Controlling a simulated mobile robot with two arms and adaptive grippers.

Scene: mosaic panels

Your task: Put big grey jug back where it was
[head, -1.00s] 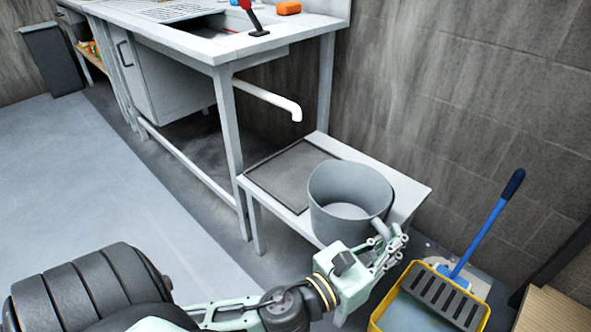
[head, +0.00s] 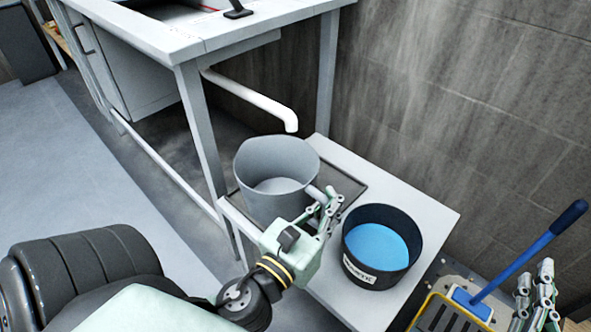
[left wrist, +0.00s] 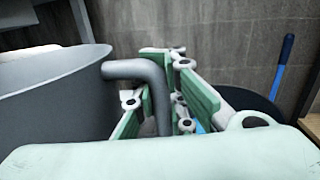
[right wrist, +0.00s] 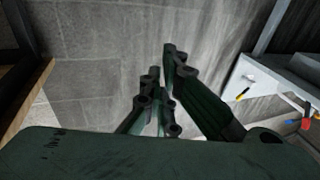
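The big grey jug (head: 262,165) is upright over the dark mat (head: 345,183) on the low white bench. I cannot tell whether its bottom touches the mat. My left gripper (head: 325,203) is at the jug's right side, shut on its handle. In the left wrist view the jug (left wrist: 45,100) is at the left, and its bent handle (left wrist: 135,69) passes between the fingers (left wrist: 158,115).
A black bucket (head: 352,267) with blue contents stands on the bench (head: 432,222), right of the jug. A white bent pipe (head: 250,97) hangs close behind the jug. A yellow mop bucket (head: 427,312) and a blue-handled tool (head: 530,250) are at the right.

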